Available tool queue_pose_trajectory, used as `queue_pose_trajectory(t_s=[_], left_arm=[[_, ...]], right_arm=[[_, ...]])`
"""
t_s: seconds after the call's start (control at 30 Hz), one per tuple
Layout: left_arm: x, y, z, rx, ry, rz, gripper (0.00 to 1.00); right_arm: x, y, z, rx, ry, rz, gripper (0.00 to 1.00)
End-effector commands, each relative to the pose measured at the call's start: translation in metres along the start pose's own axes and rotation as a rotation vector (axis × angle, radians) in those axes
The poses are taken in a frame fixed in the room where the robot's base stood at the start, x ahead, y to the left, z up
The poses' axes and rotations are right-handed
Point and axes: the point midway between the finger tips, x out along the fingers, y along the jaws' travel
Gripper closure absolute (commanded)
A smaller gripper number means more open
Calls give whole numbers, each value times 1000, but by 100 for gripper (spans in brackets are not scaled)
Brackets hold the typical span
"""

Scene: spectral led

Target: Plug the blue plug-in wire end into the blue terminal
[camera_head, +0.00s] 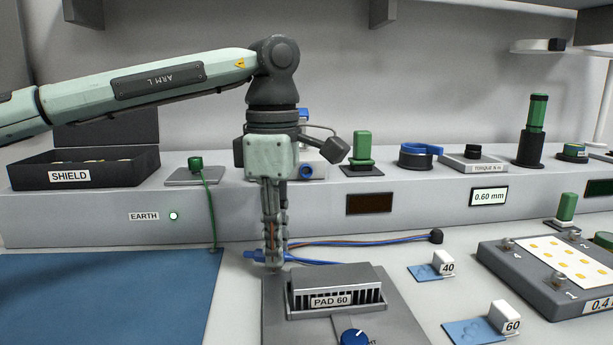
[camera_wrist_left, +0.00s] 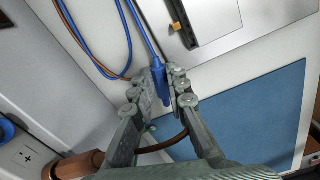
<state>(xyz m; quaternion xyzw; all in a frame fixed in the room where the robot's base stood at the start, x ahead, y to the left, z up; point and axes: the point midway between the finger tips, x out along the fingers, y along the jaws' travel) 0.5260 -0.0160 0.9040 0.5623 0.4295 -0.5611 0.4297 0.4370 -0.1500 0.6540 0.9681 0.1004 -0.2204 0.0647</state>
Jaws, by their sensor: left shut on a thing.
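My left gripper (camera_head: 273,258) points down over the bench and is shut on the blue plug-in wire end (camera_head: 255,257). In the left wrist view the blue wire end (camera_wrist_left: 161,82) lies between the gripper's fingertips (camera_wrist_left: 166,92), with its blue wire running up and away. A blue round terminal (camera_head: 306,172) shows on the front of a white box on the ledge, partly hidden behind the gripper. A blue ring, likely this terminal (camera_wrist_left: 5,130), shows at the left edge of the wrist view, near a "+" mark. My right gripper is not in view.
A brown plug (camera_wrist_left: 78,166) with a brown wire sits beside the "+" mark. The PAD 60 block (camera_head: 335,300) stands in front of the gripper. A blue mat (camera_head: 110,295) lies at left. Blue and brown wires run right to a black grommet (camera_head: 436,236).

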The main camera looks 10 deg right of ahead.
Motion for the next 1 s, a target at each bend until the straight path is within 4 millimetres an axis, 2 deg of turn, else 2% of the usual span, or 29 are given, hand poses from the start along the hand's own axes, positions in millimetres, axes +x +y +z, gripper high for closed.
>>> queue_pose_trajectory(t_s=[0.3, 0.33, 0.53, 0.83, 1.0], left_arm=[[14, 0, 0, 0, -1, -1, 100], [14, 0, 0, 0, -1, 0, 85], [13, 0, 0, 0, 0, -1, 62], [12, 0, 0, 1, 0, -1, 62], [-1, 0, 0, 1, -1, 0, 62]], right_arm=[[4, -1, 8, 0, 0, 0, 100], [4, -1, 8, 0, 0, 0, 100], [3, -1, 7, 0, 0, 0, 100], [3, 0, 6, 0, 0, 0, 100], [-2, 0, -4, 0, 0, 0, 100]])
